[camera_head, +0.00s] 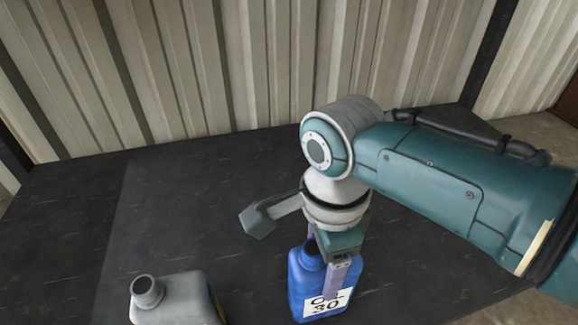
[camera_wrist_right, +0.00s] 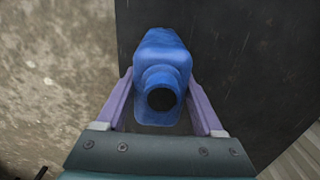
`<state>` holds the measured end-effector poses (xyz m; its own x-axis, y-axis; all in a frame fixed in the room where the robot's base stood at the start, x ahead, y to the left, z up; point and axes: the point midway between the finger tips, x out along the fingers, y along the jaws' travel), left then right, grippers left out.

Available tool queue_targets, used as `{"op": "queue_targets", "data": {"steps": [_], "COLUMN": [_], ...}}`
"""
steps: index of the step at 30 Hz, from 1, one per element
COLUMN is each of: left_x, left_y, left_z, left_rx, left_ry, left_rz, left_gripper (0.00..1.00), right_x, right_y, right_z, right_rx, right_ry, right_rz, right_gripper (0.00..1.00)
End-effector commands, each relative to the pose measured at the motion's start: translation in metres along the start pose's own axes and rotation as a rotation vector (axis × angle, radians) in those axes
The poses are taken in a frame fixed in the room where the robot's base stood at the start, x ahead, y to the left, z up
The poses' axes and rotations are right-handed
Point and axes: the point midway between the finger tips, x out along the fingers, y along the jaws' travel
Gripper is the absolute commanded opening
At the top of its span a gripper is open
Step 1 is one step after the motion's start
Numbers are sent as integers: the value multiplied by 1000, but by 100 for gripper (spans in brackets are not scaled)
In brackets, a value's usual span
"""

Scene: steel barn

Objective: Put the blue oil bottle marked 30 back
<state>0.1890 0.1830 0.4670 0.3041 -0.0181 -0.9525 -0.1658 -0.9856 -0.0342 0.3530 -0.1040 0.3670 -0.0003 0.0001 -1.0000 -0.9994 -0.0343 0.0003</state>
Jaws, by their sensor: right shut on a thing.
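The blue oil bottle (camera_head: 297,272) stands upright at the lower middle of the head view, with a white label reading 30 on its front. My right gripper (camera_head: 325,262) comes down on it from above, its fingers on either side of the bottle. In the right wrist view the blue bottle (camera_wrist_right: 161,60) lies between the two purple fingers (camera_wrist_right: 160,100), its dark open mouth facing the camera. The gripper is shut on the bottle. Whether the bottle's base touches the dark surface cannot be told. My left gripper is not in view.
A grey bottle (camera_head: 178,300) with an open neck stands at the lower left. The dark tabletop (camera_head: 190,210) is clear between it and the corrugated metal wall (camera_head: 230,70) behind. The wrist view shows pale floor (camera_wrist_right: 55,70) beyond the dark surface's edge.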

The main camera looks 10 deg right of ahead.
Motion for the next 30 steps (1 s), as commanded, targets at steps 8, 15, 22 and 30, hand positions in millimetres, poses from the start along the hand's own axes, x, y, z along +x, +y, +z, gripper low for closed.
{"op": "queue_targets", "data": {"steps": [8,15,22,30], "left_x": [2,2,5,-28], "left_y": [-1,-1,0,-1], "left_z": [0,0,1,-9], "left_rx": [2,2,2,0], "left_ry": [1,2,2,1], "left_rz": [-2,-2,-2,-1], "left_gripper": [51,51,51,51], "right_x": [4,4,5,-36], "right_y": [0,0,0,1], "right_z": [0,0,0,-1], "right_rx": [0,0,0,1], "right_ry": [0,0,1,-1], "right_rz": [0,0,-1,1], "right_gripper": [80,99,99,99]}}
